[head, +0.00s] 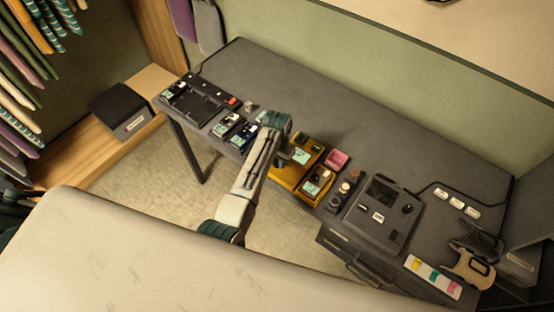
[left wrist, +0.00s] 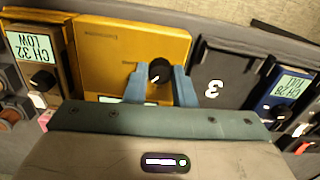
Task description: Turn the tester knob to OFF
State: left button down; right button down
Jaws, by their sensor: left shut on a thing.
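The tester appears to be the yellow box (head: 283,178) near the front edge of the desk, partly behind my arm. It also shows in the left wrist view (left wrist: 110,48), with a round black knob (left wrist: 159,70) on its face. My left gripper (left wrist: 159,84) has its two blue fingers on either side of the knob, shut on it. A small pale mark on the knob points down and left. The lettering on the box is too small to read. In the head view my left gripper (head: 288,154) is over the box and hides the knob. My right gripper is not in view.
A handheld unit reading CH 32 LOW (left wrist: 35,48) is left of the tester in the wrist view. A dark bay marked 3 (left wrist: 222,75) and a blue unit (left wrist: 282,90) are right. A dark console (head: 378,215) stands farther right on the desk, whose back is mostly clear.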

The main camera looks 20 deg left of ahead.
pick_arm(q)
jog(key=n, duration=0.4)
jog(key=shift+n, duration=1.9)
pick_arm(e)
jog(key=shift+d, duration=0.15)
pick_arm(q)
jog(key=c, duration=1.4)
grip_release()
jog(key=shift+o, duration=1)
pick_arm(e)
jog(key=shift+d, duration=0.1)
